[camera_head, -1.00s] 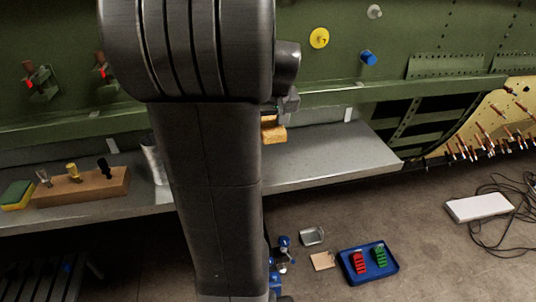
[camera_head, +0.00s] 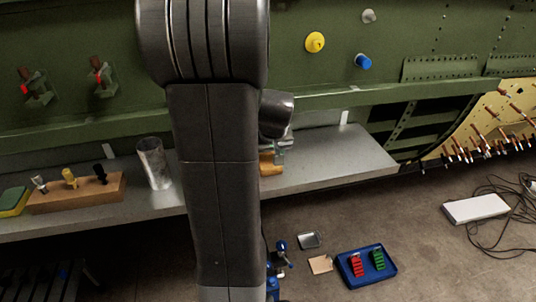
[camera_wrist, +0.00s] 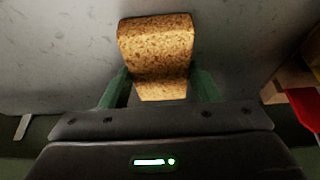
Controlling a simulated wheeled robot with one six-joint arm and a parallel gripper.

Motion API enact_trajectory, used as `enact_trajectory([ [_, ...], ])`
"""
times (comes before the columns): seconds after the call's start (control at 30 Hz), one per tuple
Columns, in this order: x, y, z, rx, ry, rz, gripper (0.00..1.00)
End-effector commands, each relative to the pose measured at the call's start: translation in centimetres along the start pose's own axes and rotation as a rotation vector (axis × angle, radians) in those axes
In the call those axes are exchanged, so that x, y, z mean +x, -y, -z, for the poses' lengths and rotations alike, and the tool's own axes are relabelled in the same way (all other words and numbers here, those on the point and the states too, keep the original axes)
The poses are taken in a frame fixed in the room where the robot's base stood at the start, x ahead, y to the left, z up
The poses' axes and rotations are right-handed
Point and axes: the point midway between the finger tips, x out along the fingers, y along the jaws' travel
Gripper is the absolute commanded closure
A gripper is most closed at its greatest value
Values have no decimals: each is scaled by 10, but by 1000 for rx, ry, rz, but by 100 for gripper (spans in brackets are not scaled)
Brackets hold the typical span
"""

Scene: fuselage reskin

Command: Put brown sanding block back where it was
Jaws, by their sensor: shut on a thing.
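The brown sanding block (camera_wrist: 156,46) is between the two green fingers of my gripper (camera_wrist: 160,90) in the wrist view, with its speckled cork-like face showing. My gripper is shut on it. In the head view the block (camera_head: 271,168) shows as a small orange-brown piece beside my arm, over the grey shelf (camera_head: 325,160). My arm hides much of the gripper and part of the block there. I cannot tell whether the block touches the shelf.
A metal cup (camera_head: 153,163), a wooden holder (camera_head: 77,193) with several tools and a green-yellow sponge (camera_head: 13,201) stand left on the shelf. The shelf is clear to the right. A blue tray (camera_head: 366,265) lies on the floor. The green fuselage panel (camera_head: 210,20) rises behind.

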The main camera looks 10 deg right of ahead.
Motion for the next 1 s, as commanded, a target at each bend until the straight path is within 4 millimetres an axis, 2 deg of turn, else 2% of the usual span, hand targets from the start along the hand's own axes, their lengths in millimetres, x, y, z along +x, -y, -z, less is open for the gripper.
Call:
enact_trajectory([
  [0.03,2,0,-1,0,0,0,63],
  [0.07,2,0,-1,0,0,0,43],
  [0.17,1,0,0,0,0,0,23],
  [0.57,-5,0,1,0,-3,-1,23],
  [0.77,-36,0,2,1,-7,-2,23],
  [1.0,-85,0,2,1,-6,-2,23],
])
